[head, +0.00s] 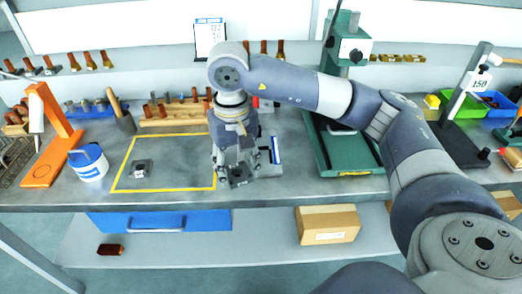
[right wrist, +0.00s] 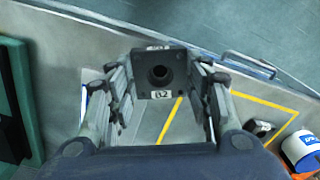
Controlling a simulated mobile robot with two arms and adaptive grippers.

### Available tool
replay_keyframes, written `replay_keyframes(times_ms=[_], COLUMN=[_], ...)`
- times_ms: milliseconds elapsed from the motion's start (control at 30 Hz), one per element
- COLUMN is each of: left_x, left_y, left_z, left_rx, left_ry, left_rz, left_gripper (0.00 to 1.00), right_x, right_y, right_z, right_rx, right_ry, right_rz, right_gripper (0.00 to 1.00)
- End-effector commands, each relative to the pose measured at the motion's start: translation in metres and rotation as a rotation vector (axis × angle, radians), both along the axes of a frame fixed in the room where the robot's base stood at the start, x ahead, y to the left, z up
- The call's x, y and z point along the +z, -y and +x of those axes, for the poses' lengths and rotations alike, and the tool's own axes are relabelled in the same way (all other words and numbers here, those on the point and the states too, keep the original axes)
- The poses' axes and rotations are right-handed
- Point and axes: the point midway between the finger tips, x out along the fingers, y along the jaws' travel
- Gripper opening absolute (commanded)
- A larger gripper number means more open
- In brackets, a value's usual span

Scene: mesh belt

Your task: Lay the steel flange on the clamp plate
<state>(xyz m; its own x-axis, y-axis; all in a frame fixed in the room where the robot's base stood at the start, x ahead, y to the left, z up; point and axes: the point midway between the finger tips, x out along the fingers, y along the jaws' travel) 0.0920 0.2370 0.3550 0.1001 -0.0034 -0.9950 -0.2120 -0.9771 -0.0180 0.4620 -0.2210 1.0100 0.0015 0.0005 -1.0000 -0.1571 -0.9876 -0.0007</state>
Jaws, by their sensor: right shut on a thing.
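The steel flange (head: 238,176), a dark square plate with a round hole at its centre, is in my right gripper (head: 238,163). In the right wrist view the flange (right wrist: 158,78) sits between the two fingers (right wrist: 159,90) and has a white B2 label. It is held over the bench, by the right side of the yellow outline. A small dark square piece with a light part on top (head: 140,169) lies inside the outline, left of the gripper; it may be the clamp plate, but I cannot tell surely. My left gripper is not in view.
A white and blue tub (head: 90,163) and an orange stand (head: 42,172) are at the left. A wooden rack (head: 170,117) stands behind the yellow outline (head: 165,191). A green press (head: 345,155) is to the right. Most of the outlined area is bare.

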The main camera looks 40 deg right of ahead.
Motion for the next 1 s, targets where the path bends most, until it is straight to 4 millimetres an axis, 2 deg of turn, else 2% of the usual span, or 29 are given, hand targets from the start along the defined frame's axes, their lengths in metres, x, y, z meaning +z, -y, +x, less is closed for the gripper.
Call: replay_keyframes(times_ms=[100,200,400,500,667,900,1000], left_x=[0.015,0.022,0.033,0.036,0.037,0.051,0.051], left_y=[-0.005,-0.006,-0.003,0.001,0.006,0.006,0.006], left_z=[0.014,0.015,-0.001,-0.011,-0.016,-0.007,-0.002], left_rx=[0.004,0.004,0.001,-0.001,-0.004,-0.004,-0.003], left_ry=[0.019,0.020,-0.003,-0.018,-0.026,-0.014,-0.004], left_rz=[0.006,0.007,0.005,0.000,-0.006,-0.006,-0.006], left_gripper=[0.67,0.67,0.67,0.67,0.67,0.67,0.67], right_x=[0.002,-0.001,-0.006,-0.009,-0.013,-0.041,-0.047], right_y=[0.029,0.051,0.090,0.100,0.107,0.107,0.107], right_z=[0.019,0.034,0.061,0.070,0.074,0.073,0.074], right_rx=[-0.010,-0.009,-0.006,-0.002,0.001,0.000,0.001], right_ry=[-0.002,-0.002,-0.001,-0.001,0.000,-0.003,0.000], right_rz=[-0.002,-0.002,0.000,0.000,0.000,-0.001,0.001], right_gripper=[0.07,0.07,0.07,0.07,0.07,0.07,0.07])
